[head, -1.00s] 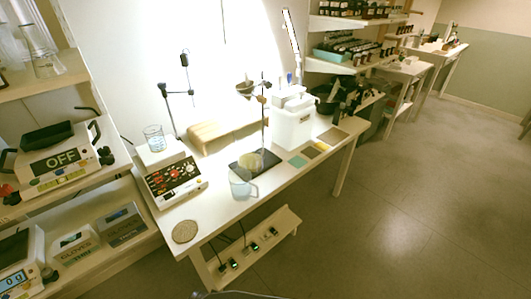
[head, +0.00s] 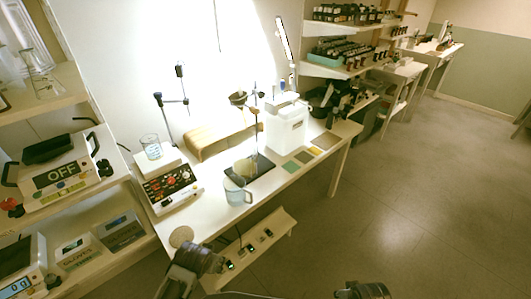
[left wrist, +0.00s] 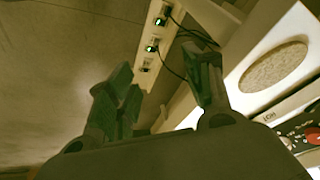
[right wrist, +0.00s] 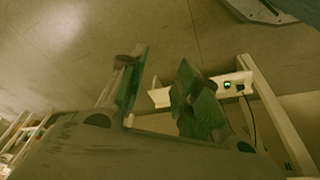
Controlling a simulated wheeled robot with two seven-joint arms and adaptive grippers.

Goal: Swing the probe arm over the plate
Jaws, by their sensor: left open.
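The hotplate (head: 172,190) stands at the left end of the white bench, with red knobs on its front panel. A glass beaker (head: 151,147) stands on its white top plate (head: 166,165). Behind it rises a black stand with a jointed dark probe arm (head: 172,101), which sits above and behind the plate. My left gripper (head: 208,258) is below the bench's front edge, open and empty in the left wrist view (left wrist: 165,85). My right gripper (head: 362,290) is at the bottom edge of the head view. In the right wrist view (right wrist: 160,80) its fingers are apart and empty.
A round cork mat (head: 181,236) lies at the bench's front left corner. A shelf with sockets (head: 250,250) is below the bench.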

